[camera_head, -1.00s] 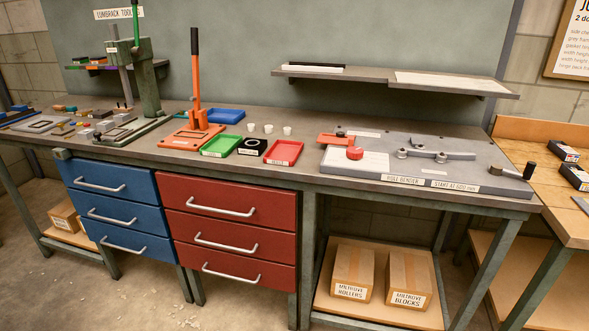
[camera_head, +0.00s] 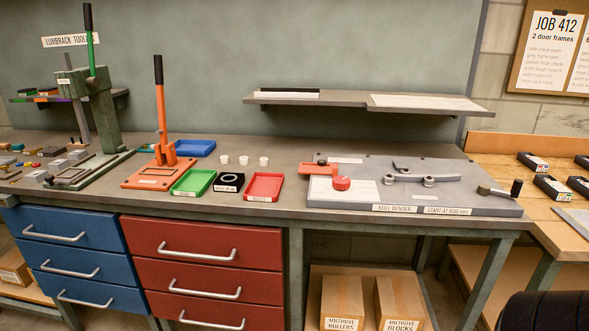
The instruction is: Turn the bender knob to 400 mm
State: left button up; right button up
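The roll bender (camera_head: 400,200) is a grey plate on the right part of the workbench, with labels on its front edge reading "ROLL BENDER" and what looks like "START AT 600 mm". A round red knob (camera_head: 341,183) stands on its left part, beside a white sheet and an orange-red block (camera_head: 320,168). Metal rollers with a bar (camera_head: 422,179) sit mid-plate. A crank with a black handle (camera_head: 515,188) is at its right end. The knob's setting is too small to read. Neither of my grippers shows.
Green (camera_head: 192,182) and red (camera_head: 264,187) trays and an orange lever press (camera_head: 160,150) stand left of the bender. A shelf (camera_head: 365,103) hangs behind it. A wooden bench (camera_head: 540,160) adjoins on the right. A dark rounded shape fills the lower right corner.

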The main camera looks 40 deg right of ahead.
aim_at(341, 183)
jog(key=z, duration=0.3)
jog(key=i, duration=0.65)
jog(key=z, duration=0.7)
